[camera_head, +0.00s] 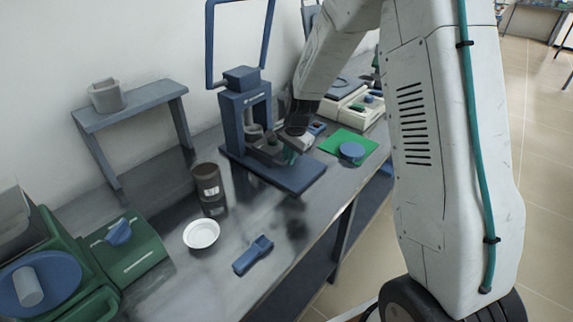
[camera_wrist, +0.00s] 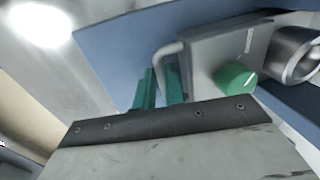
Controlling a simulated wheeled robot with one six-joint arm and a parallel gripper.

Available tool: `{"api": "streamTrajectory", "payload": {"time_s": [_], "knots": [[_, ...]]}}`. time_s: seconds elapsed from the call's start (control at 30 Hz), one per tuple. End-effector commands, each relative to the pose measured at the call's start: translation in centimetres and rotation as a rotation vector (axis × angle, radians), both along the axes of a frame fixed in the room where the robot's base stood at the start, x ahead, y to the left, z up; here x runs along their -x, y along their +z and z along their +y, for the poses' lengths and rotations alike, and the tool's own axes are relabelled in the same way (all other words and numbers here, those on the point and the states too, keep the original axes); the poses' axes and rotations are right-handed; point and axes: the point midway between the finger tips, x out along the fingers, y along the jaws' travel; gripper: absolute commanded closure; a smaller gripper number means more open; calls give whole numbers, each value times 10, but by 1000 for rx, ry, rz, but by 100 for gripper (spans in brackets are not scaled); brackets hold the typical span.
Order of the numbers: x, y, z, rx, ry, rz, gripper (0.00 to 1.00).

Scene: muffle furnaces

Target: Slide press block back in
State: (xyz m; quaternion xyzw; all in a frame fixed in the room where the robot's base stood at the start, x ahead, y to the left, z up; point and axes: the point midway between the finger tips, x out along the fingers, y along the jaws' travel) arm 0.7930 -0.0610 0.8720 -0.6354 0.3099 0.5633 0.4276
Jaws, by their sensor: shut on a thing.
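The blue press (camera_head: 235,118) stands on the bench, with a flat blue base plate (camera_head: 303,178) in front of its frame. The grey press block (camera_head: 267,147) is low at the press, partly hidden by my gripper (camera_head: 290,156). In the wrist view the block (camera_wrist: 209,50) is a grey slab with a round green part (camera_wrist: 235,79) on it and a bent grey handle (camera_wrist: 160,54) at its near side. The green fingers of my gripper (camera_wrist: 160,84) are shut on this handle. How far the block sits inside the press cannot be told.
A metal cylinder (camera_wrist: 298,55) is close beside the block. A green mat (camera_head: 336,142) with a blue round piece lies right of the press. A dark jar (camera_head: 207,183), white dish (camera_head: 201,233) and blue tool (camera_head: 253,255) lie in front-left. The press's lever (camera_head: 266,35) rises above.

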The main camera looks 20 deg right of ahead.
Motion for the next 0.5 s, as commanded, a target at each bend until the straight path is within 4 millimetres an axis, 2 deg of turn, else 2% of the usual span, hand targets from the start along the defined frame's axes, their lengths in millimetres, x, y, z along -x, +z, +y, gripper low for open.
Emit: {"api": "streamTrajectory", "payload": {"time_s": [0.2, 0.5], "knots": [[-19, 0, 9, 0, -1, -2, 100], [-22, 1, 12, 0, 0, -7, 100]]}}
